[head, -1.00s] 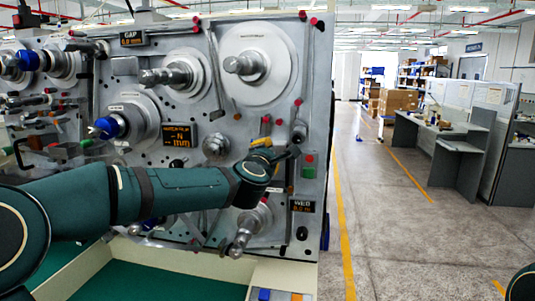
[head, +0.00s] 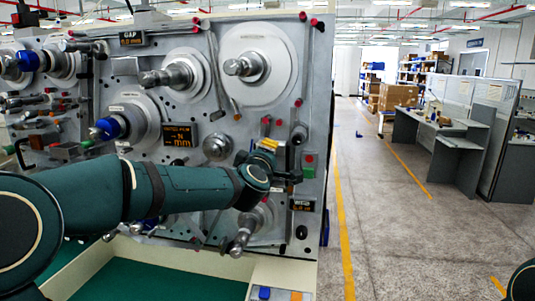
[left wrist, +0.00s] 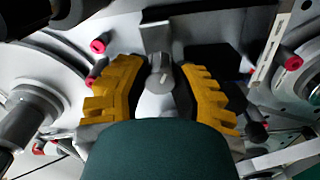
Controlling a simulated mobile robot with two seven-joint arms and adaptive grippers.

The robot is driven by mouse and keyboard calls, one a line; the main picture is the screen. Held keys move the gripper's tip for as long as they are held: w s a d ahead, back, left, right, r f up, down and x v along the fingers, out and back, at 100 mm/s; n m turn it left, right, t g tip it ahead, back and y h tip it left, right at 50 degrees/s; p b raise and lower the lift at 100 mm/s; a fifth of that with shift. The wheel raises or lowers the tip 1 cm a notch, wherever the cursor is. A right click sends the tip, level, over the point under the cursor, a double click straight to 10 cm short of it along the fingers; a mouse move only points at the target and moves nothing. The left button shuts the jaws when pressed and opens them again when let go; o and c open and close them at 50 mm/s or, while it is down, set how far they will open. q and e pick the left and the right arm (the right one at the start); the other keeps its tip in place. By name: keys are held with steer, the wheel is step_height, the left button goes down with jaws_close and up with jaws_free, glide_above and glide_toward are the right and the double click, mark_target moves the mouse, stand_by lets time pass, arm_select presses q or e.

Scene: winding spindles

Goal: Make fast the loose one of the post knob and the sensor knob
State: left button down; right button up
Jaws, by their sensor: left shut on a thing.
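My left gripper (head: 268,147) is at the lower right of the grey machine panel, its yellow fingers pointing in at the panel. In the left wrist view the yellow-padded fingers (left wrist: 160,90) stand on both sides of a small grey knob (left wrist: 160,72) with a pale mark on its face, and are shut on it. A grey bracket plate (left wrist: 156,36) is right behind the knob. I cannot tell from the frames whether this is the post knob or the sensor knob. The other knob is not clearly identifiable. My right gripper is out of view.
The panel (head: 240,112) carries large discs with spindles (head: 245,66), a blue-collared spindle (head: 108,128) and red-tipped rods close to my left gripper. A lower spindle (head: 242,238) sticks out below my arm. The floor (head: 400,230) to the right is clear.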

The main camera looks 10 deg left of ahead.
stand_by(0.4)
arm_select(q)
steer(key=c, duration=0.7)
jaws_free()
steer(key=s, duration=0.8)
steer(key=shift+r, duration=0.1)
